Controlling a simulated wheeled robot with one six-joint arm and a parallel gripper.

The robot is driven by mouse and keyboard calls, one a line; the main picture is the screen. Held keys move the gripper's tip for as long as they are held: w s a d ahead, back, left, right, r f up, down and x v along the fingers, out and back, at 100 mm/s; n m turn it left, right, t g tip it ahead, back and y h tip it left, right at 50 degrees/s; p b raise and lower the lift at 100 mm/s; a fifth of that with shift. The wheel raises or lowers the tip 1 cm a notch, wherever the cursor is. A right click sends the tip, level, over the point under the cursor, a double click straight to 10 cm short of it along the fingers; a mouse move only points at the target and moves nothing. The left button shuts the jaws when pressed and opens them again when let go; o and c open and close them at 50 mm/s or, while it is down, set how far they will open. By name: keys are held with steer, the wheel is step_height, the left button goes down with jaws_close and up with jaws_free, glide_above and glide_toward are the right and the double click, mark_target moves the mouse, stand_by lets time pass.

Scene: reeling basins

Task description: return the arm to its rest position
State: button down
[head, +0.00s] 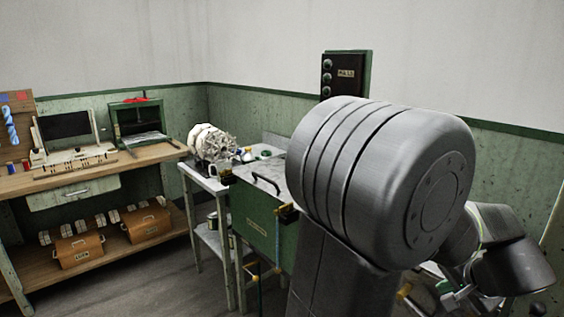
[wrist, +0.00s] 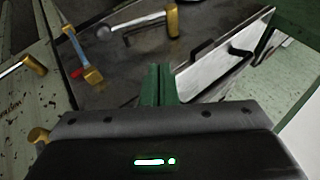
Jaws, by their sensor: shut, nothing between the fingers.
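My gripper (wrist: 157,85) shows in the wrist view with its two green fingers closed together and nothing between them. It points over a dark metal surface (wrist: 130,88) and looks apart from it, though the exact gap is hard to judge. In the head view my own grey arm fills the right side, and its bent links hide much of what lies behind. I cannot make out the gripper's fingers there.
A green basin cabinet (head: 252,218) with a black handle stands left of my arm. A white reel (head: 210,143) sits on a side table. A wooden workbench (head: 110,168) is at far left. A control box (head: 345,75) hangs on the wall. Grey floor (head: 150,285) is open between.

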steer(key=shift+w+a+r+n+g+h+p, duration=0.4)
steer(key=shift+w+a+r+g+h+p, duration=0.55)
steer(key=shift+p, duration=0.75)
steer(key=shift+w, duration=0.15)
steer(key=shift+a+r, duration=0.1)
steer(key=shift+a, duration=0.05)
